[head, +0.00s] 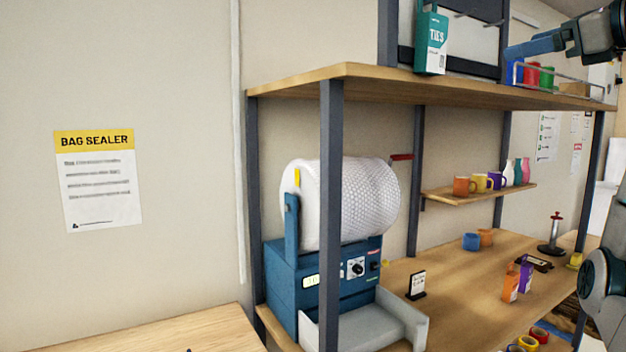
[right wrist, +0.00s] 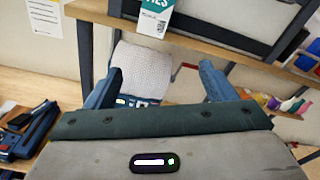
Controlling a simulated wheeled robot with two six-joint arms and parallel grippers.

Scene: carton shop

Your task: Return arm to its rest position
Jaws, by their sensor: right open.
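My right gripper (head: 520,50) shows at the top right of the head view, in front of the upper shelf. Its blue fingers are apart and nothing is between them. In the right wrist view the two fingers of the right gripper (right wrist: 161,84) frame the white roll. My grey arm parts show at the right edge of the head view. My left gripper is in neither view.
A wooden upper shelf (head: 350,73) on dark posts carries a teal TIES box (head: 431,42). Below are a bubble-wrap roll (head: 358,200), a blue machine (head: 290,270) and a wooden counter (head: 450,305). Mugs (head: 480,183) stand on a small shelf. The left wall has a BAG SEALER sign (head: 98,190).

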